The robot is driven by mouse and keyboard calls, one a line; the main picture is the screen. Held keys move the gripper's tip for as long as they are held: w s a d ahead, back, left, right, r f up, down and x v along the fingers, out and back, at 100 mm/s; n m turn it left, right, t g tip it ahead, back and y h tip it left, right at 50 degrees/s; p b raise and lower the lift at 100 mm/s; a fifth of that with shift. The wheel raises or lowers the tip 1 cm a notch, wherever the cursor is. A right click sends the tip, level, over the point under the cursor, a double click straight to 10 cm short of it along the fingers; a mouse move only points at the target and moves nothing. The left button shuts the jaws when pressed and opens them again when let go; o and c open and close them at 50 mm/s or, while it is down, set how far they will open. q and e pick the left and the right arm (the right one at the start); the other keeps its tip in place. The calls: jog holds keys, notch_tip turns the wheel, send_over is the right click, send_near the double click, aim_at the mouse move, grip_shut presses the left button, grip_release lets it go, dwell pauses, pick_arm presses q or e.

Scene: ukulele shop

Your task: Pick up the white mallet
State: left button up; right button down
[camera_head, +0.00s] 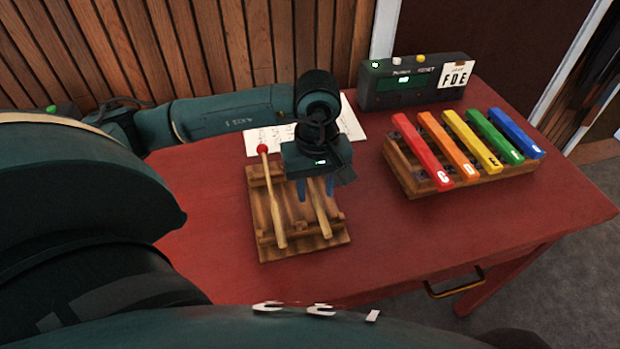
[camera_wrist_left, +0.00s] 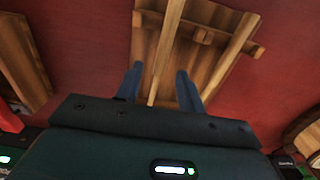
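A wooden rack (camera_head: 296,250) on the red table holds two mallets with pale wooden handles. The right-hand mallet (camera_head: 321,216) shows only its handle; its head is hidden behind my left gripper, so I cannot see its colour. The other mallet (camera_head: 273,200) has a red head. My left gripper (camera_head: 315,197) is above the rack, fingers pointing down, open and apart. In the left wrist view the gripper (camera_wrist_left: 158,92) has one mallet's handle (camera_wrist_left: 166,50) running between its blue fingers, with nothing visibly gripped. My right gripper is not in view.
A xylophone (camera_head: 398,166) with several coloured bars stands to the right. A dark electronic box (camera_head: 385,98) with a lettered card is at the back. A white sheet (camera_head: 350,122) lies behind the gripper. The table's front right is clear.

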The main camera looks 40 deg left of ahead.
pick_arm(q)
notch_tip(320, 180, down, 2)
grip_shut()
dwell(0.5)
